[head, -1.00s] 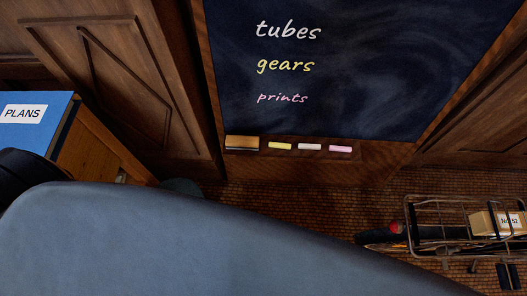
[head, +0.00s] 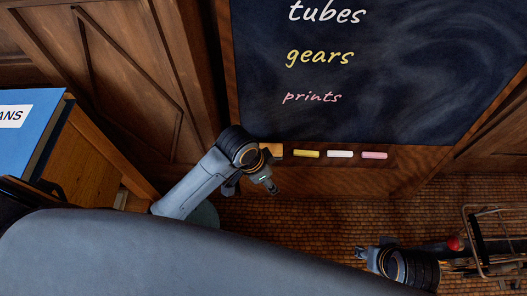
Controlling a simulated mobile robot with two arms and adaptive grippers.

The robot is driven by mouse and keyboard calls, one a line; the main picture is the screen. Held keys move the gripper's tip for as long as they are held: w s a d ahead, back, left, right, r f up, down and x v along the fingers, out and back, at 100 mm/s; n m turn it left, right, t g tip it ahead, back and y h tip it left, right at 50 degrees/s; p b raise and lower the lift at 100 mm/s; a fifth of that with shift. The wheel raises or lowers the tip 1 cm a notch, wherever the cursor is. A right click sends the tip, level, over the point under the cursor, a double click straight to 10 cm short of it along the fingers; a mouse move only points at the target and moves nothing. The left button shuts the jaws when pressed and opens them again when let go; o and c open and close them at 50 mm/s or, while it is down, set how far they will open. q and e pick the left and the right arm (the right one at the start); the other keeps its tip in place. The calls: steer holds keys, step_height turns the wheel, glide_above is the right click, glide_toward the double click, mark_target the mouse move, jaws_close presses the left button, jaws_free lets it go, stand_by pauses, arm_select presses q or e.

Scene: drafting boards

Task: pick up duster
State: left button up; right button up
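The duster (head: 273,149), a block with a tan top, lies at the left end of the chalkboard's wooden ledge (head: 327,163). My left wrist covers its left part and some of its front. My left gripper (head: 268,186) is just in front of and below the duster, pointing down and right. It appears small and dark, and its finger opening is unclear. My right gripper (head: 362,253) is low at the right, well away from the ledge, pointing left. Its finger opening is also unclear. I see nothing held in either.
Yellow chalk (head: 306,154), white chalk (head: 340,154) and pink chalk (head: 374,155) lie right of the duster. The chalkboard (head: 400,70) rises behind. A blue box (head: 28,135) stands on a wooden cabinet (head: 95,165) at left. A bicycle (head: 485,245) is near my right arm.

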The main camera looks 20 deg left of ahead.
mark_target(276, 150)
arm_select(q)
steer(key=w+a+r+m+y, duration=0.1)
steer(key=w+m, duration=0.1)
steer(key=w, duration=0.2)
steer(key=w+a+r+m+g+y+b, duration=0.1)
steer(key=w+a+m, duration=0.1)
steer(key=w, duration=0.2)
steer(key=w+a+r+m+g, duration=0.1)
steer(key=w+a+m, duration=0.1)
steer(key=w, duration=0.2)
steer(key=shift+w+y, duration=0.4)
step_height(276, 150, down, 4)
steer(key=shift+f+b, duration=0.1)
steer(key=shift+b, duration=0.7)
steer(key=shift+f, duration=0.4)
step_height(276, 150, down, 4)
steer(key=shift+s+f+b, duration=0.15)
steer(key=shift+f+b, duration=0.1)
steer(key=shift+b, duration=0.9)
steer(key=shift+f, duration=0.2)
steer(key=c, duration=0.9)
arm_select(e)
steer(key=w+a+r+t+y, duration=0.1)
steer(key=w+a+r+t, duration=0.1)
steer(key=w+r+t, duration=0.3)
steer(key=w, duration=0.3)
steer(key=shift+a, duration=0.35)
